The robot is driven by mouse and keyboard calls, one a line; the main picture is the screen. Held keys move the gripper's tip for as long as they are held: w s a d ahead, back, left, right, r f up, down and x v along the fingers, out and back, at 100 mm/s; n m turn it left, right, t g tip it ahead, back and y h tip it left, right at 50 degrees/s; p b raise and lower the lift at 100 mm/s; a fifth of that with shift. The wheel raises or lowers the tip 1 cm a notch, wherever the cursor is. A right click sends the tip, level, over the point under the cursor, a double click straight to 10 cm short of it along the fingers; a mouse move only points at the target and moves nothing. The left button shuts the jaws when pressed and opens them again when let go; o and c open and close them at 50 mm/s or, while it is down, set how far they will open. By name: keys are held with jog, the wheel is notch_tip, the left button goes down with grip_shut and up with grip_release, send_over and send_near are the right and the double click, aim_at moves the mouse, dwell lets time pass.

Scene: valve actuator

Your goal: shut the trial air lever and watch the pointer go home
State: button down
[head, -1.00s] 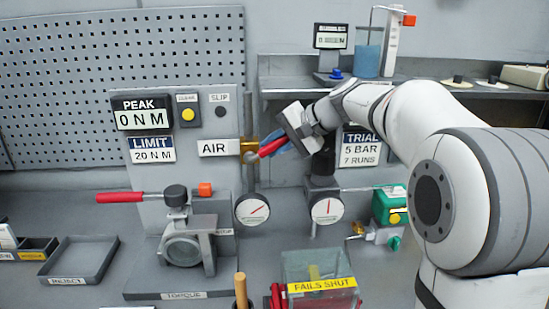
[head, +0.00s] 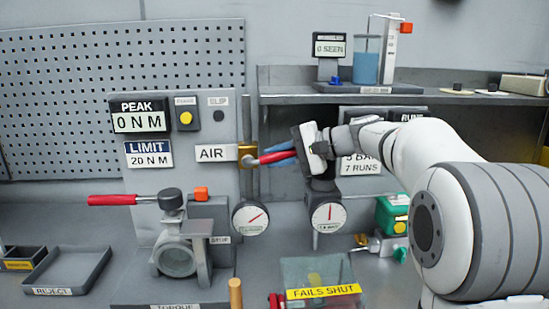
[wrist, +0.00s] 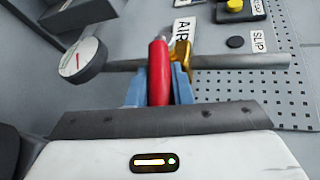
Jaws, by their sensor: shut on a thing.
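The air lever's red handle (head: 277,157) sticks out to the right from the brass valve (head: 247,155) beside the AIR label (head: 216,153). It is nearly level, tilted slightly up to the right, and crosses the upright pipe (head: 248,185). My gripper (head: 285,153) is shut on the handle, with blue fingers on both sides. In the wrist view the red handle (wrist: 159,72) sits between the fingers, roughly square to the pipe (wrist: 235,61). The left dial (head: 250,218) has its red pointer up and right. The right dial's (head: 328,213) red pointer stands straight up.
The PEAK display (head: 140,117) reads 0 N M. A torque stand (head: 177,262) with a red-handled bar is at lower left. A clear FAILS SHUT box (head: 315,270) is in front. A green unit (head: 391,215) stands right of the dials. The reject tray (head: 68,270) is empty.

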aim_at(294, 152)
jog(key=c, duration=1.3)
grip_release()
jog(key=shift+s, duration=0.1)
jog(key=v, duration=0.7)
jog(key=shift+d+r, duration=0.1)
jog(key=shift+d, duration=0.2)
